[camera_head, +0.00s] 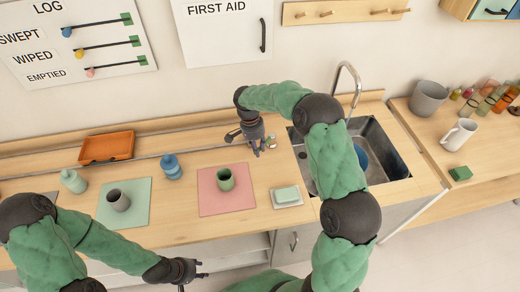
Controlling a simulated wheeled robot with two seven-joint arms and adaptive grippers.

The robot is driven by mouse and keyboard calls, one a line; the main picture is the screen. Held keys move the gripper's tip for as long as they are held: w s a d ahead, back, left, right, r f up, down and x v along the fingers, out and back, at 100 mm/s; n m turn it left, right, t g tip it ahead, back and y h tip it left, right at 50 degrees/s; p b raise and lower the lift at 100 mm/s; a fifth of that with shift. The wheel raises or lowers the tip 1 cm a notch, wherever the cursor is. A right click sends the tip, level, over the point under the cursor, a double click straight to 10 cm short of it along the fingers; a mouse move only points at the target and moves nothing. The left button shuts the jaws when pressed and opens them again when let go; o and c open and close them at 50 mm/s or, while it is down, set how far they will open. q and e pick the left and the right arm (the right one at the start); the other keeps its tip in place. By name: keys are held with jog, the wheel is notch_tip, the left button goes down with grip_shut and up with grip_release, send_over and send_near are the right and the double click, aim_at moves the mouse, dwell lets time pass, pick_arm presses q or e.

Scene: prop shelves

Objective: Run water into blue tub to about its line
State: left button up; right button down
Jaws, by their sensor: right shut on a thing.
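The blue tub (361,157) sits in the metal sink (385,158). Most of it is hidden behind my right arm, so its line and any water do not show. The chrome tap (349,80) arches over the sink from the back. My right gripper (257,149) is shut at the small tap knobs (271,140) left of the sink. The fingers partly cover what they hold; it appears to be a knob. My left gripper (202,269) is open and empty in front of the counter's front edge.
A green cup (225,179) stands on a pink mat (213,207). A sponge dish (287,204) is near the sink's left front. A white pitcher (459,133) is at right.

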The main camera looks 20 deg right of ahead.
dwell(0.4)
jog(key=c, duration=1.1)
grip_release()
jog(key=shift+a, duration=0.1)
jog(key=shift+o, duration=0.2)
notch_tip(320, 180, up, 12)
jog(key=w+a, duration=0.1)
jog(key=w, duration=0.1)
jog(key=shift+w+f, duration=0.1)
